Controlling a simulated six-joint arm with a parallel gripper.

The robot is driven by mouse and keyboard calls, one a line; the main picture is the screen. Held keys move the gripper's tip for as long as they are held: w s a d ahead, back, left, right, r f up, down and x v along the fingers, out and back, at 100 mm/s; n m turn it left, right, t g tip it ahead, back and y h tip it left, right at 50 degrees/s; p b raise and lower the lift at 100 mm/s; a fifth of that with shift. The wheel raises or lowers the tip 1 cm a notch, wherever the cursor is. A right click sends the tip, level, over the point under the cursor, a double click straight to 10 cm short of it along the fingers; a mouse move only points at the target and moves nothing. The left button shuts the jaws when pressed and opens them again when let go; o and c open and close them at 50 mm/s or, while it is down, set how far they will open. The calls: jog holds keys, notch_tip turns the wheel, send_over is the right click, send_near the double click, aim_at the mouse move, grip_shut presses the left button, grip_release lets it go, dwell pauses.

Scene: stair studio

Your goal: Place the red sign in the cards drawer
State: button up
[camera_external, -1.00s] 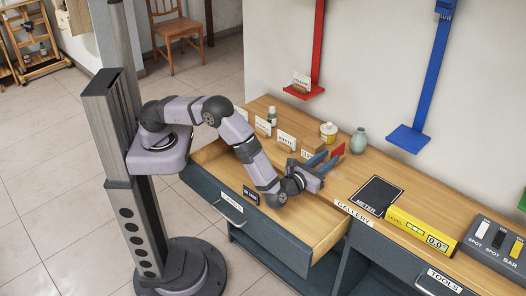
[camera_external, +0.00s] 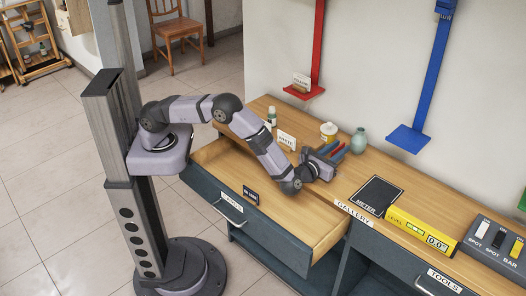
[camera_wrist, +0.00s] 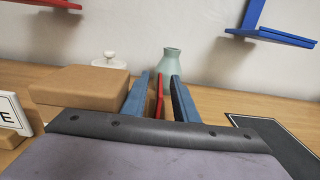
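The red sign (camera_wrist: 158,98) stands thin and edge-on between my two blue fingers in the wrist view. It shows as a small red strip (camera_external: 334,150) on the desk in the external view. My gripper (camera_wrist: 158,90) is open around it, with a narrow gap visible on each side. The cards drawer (camera_external: 318,228) is pulled open at the front left of the desk, with a white label on its front. A small dark sign (camera_external: 251,195) stands in its front part. The sign's lower part is hidden by my gripper.
A grey-green vase (camera_external: 358,141) stands just beyond the fingers. A black meter pad (camera_external: 376,195) and yellow level (camera_external: 421,229) lie to the right.

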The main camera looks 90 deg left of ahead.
grip_shut()
notch_tip(320, 180, up, 10)
jog(key=shift+r+b, duration=0.1)
jog(key=shift+b, duration=0.4)
dwell(0.3)
jog(key=s+a+p, duration=0.4)
jog(key=s, duration=1.2)
jog(key=s+d+f+m+t+h+b, duration=0.4)
jog(key=d+f+h, duration=0.3)
jog(key=d, duration=0.2)
jog(key=shift+s+f+m+h, duration=0.2)
jog(key=shift+f+m+h, duration=0.1)
jog(key=shift+m, duration=0.5)
